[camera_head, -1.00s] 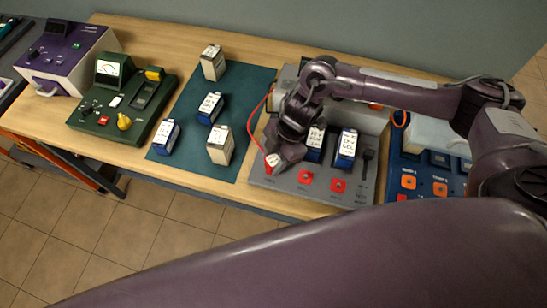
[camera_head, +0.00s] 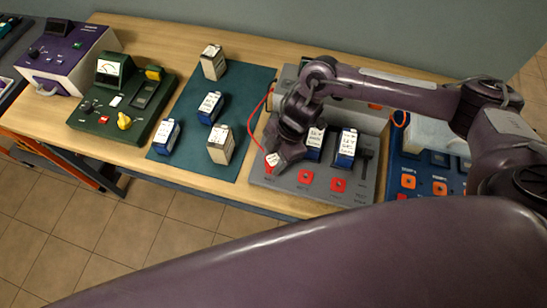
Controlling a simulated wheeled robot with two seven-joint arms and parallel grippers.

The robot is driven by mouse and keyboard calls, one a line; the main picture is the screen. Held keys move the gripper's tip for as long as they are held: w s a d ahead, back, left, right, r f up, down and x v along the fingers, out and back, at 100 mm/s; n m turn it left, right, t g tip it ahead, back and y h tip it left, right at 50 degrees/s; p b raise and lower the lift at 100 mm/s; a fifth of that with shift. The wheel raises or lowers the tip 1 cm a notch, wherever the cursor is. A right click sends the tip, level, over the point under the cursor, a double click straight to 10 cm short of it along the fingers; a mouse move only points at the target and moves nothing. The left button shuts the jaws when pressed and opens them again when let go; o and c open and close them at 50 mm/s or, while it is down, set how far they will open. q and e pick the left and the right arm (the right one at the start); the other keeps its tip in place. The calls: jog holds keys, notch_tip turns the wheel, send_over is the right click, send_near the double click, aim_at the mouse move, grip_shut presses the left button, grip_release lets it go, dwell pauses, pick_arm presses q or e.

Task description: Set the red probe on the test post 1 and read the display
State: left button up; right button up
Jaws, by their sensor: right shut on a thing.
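My right gripper (camera_head: 284,154) is shut at the front left of the grey test station (camera_head: 323,196). The red probe is mostly hidden by the gripper. Its red cable (camera_head: 254,118) loops out to the left of the gripper. A small white label with red beneath it (camera_head: 271,162) shows at the fingertips, over the leftmost post. I cannot tell whether the probe touches that post. Two other red posts, a middle one (camera_head: 306,177) and a right one (camera_head: 338,185), are in plain view. The station's display is not visible behind my arm. My left gripper is not in view.
Two blue-and-white batteries stand in the station, one of them at the right (camera_head: 347,148). Several batteries stand on the dark green mat (camera_head: 190,118). A green meter (camera_head: 130,95) and purple unit (camera_head: 80,55) are left; a blue station (camera_head: 425,178) is right.

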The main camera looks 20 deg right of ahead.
jog(key=shift+f+b, duration=0.4)
jog(key=shift+f, duration=0.25)
jog(key=o, duration=0.7)
jog(key=shift+r, duration=0.1)
jog(key=p+v, duration=0.8)
jog(key=v, duration=0.3)
dwell(0.5)
